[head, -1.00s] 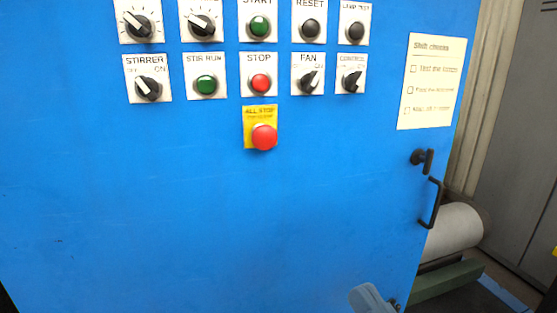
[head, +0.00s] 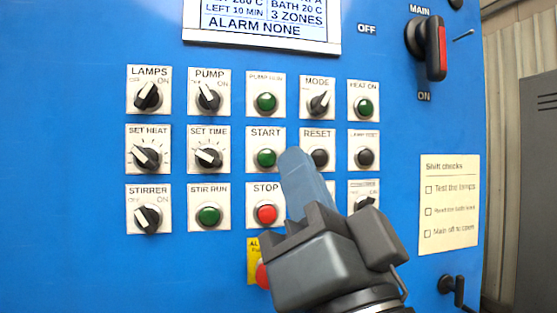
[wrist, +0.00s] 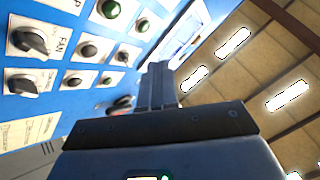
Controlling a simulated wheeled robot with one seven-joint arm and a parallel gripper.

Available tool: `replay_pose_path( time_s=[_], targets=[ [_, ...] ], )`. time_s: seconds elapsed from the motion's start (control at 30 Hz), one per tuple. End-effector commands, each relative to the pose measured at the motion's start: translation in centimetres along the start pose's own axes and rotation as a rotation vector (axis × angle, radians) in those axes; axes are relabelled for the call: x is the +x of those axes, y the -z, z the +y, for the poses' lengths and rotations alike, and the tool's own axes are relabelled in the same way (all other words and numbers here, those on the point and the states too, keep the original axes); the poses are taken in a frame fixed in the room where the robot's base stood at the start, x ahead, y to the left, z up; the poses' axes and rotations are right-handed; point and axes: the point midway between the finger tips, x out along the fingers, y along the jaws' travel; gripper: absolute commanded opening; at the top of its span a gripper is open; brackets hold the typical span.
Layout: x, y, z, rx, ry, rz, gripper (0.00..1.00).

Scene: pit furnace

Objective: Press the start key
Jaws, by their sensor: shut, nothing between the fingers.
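The start key is a round green button (head: 266,158) on a white plate marked START, on the blue panel in the head view. A green button (wrist: 109,9) at the top of the wrist view appears to be the same key. My gripper (head: 293,160) is shut and empty, fingers pointing up and toward the panel. Its tip shows just right of the start key, between it and the RESET button (head: 318,157). The key's face is uncovered. I cannot tell how far the tip is from the panel. The shut fingers also show in the wrist view (wrist: 157,75).
The red STOP button (head: 266,213) is below the start key. The all-stop button (head: 263,275) is partly behind my gripper. Rotary knobs, such as SET TIME (head: 208,157), surround the keys. The MAIN switch (head: 430,48) and a display (head: 262,22) are higher up.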

Motion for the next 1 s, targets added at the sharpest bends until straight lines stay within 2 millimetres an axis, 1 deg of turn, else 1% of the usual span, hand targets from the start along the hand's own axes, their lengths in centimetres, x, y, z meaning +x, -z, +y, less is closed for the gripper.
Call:
replay_pose_path(
  time_s=[0.03,0.13,0.43,0.57,0.67,1.0],
  targets=[
    [0.3,0.2,-0.3,0.009,0.003,0.006,0.00],
    [0.6,0.2,-0.5,0.017,0.004,0.008,0.00],
    [0.6,0.2,-0.5,0.017,0.004,0.008,0.00],
    [0.9,0.0,-0.2,0.016,0.004,0.008,0.00],
    [1.5,-0.4,0.1,0.017,0.005,0.008,0.00],
    [4.5,-2.6,2.5,0.015,0.004,0.010,0.00]
  ],
)
